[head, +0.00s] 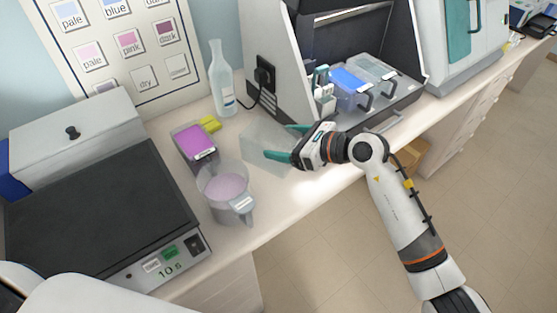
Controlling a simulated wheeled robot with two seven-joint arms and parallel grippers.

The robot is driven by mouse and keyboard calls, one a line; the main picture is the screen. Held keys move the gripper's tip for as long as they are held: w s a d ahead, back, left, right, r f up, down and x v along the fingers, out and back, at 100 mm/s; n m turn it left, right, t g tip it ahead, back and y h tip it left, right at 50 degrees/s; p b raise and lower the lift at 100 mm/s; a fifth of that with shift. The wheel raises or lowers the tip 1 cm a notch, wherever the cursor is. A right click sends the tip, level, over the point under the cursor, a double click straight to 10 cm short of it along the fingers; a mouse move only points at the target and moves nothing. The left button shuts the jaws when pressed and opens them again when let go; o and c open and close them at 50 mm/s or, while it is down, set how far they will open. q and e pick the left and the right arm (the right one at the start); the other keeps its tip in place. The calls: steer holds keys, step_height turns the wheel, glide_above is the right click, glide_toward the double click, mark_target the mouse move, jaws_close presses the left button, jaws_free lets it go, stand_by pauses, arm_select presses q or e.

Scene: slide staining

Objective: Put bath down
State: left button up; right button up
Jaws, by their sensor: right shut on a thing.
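A clear, see-through bath (258,148) is at the middle of the bench in the head view. My right gripper (284,143), with teal fingers, is shut on its right side. The bath looks upright and empty; I cannot tell whether its base touches the bench. My left gripper is not in view.
Left of the bath are a tub with purple liquid (194,146), a yellow block (209,124) and a jug with pale pink liquid (226,192). A clear bottle (221,80) stands behind. A hood (275,75) holds a blue bath (351,88). A dark-topped device (95,220) is at left.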

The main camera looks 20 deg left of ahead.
mark_target(278, 150)
step_height(278, 150, down, 2)
steer(key=shift+f, duration=0.1)
step_height(278, 150, down, 3)
steer(key=shift+f+p, duration=0.1)
steer(key=shift+p, duration=0.25)
steer(key=shift+f, duration=0.3)
steer(key=shift+f, duration=0.2)
steer(key=o, duration=1.5)
steer(key=shift+r, duration=0.1)
